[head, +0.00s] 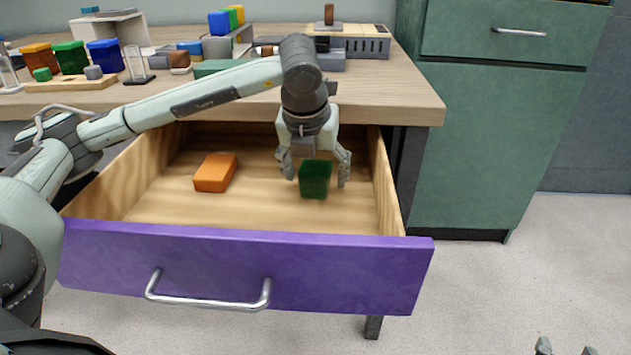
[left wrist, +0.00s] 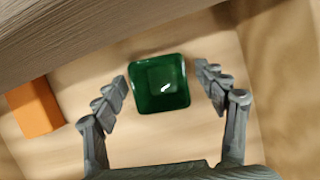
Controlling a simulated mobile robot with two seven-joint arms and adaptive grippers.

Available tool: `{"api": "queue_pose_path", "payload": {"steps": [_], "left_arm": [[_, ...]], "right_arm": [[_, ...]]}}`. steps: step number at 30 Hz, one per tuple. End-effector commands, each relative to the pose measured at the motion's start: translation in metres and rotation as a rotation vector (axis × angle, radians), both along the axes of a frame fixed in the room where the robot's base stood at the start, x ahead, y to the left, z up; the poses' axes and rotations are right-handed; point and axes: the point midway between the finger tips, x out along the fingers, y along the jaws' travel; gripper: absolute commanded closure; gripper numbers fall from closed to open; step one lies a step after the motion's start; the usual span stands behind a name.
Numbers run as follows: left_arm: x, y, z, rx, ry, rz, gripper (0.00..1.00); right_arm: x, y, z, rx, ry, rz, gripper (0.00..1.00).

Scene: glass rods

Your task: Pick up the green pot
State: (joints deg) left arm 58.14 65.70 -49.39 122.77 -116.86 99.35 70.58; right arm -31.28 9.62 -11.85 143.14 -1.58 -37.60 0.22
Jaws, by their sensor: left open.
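The green pot (head: 315,181) is a small dark green square vessel inside the open drawer, towards its right side. In the left wrist view the green pot (left wrist: 160,84) shows its square rim from above. My left gripper (head: 317,178) reaches down into the drawer at the pot. In the left wrist view my left gripper (left wrist: 164,82) is open, with one finger on each side of the pot and small gaps between. My right gripper (head: 566,350) shows only as fingertips at the bottom right edge; its jaws are mostly cut off.
The drawer has a purple front (head: 245,265) with a metal handle. An orange block (head: 215,173) lies left of the pot in the drawer, also seen in the left wrist view (left wrist: 36,107). The tabletop (head: 420,105) above holds several coloured blocks and stands. A green cabinet (head: 500,140) stands at right.

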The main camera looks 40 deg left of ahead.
Motion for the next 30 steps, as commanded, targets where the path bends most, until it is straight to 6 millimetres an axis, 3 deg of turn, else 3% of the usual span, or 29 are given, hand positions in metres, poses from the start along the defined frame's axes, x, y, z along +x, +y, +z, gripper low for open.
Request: {"api": "queue_pose_path", "payload": {"steps": [8,22,30], "left_arm": [[0.001,0.0003,-0.0026,0.0,0.0,-0.001,0.29],[0.0009,0.0003,-0.0023,0.0,0.0,-0.001,0.87],[0.0007,0.0003,-0.0009,0.0,-0.001,-0.001,0.87]], "right_arm": [[0.0003,0.0007,0.0016,0.003,-0.006,0.001,0.6],[0.0002,0.0008,0.0016,0.003,-0.006,0.001,0.6],[0.0002,0.0009,0.0016,0.003,-0.006,0.001,0.6]]}}
